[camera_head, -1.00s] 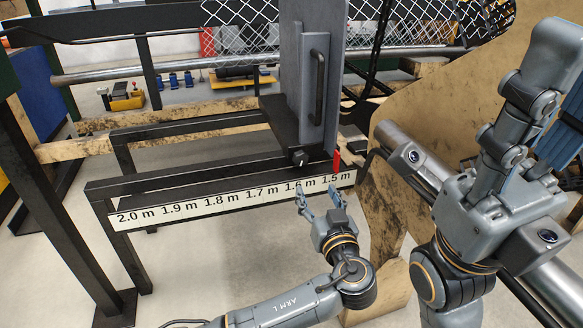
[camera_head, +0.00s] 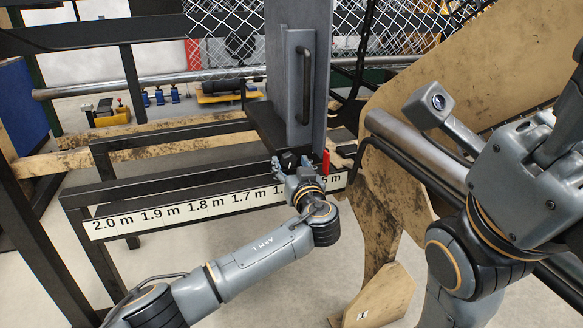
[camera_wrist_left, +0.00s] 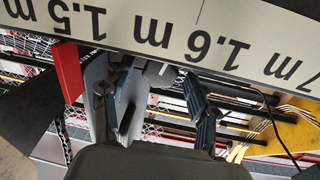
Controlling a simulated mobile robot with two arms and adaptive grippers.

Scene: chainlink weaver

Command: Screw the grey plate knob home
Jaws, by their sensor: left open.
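The grey plate (camera_head: 300,78) stands upright on the rail of the dark frame and carries a black bar handle (camera_head: 306,85). The dark knob (camera_head: 288,160) sits at the plate's foot, just above the scale. My left gripper (camera_head: 289,163) is open at the knob, with one finger on each side of it. Whether the fingers touch it I cannot tell. In the left wrist view the open fingers (camera_wrist_left: 160,98) show spread apart, with a small grey round part (camera_wrist_left: 159,73), likely the knob, between them. My right arm is at the right; its fingers are not visible.
A white length scale (camera_head: 185,215) runs along the front rail beneath the knob; my left gripper covers part of it. A red pointer (camera_head: 326,161) stands just right of the knob. A pale scuffed panel (camera_head: 410,200) and a grey tube (camera_head: 415,147) lie to the right.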

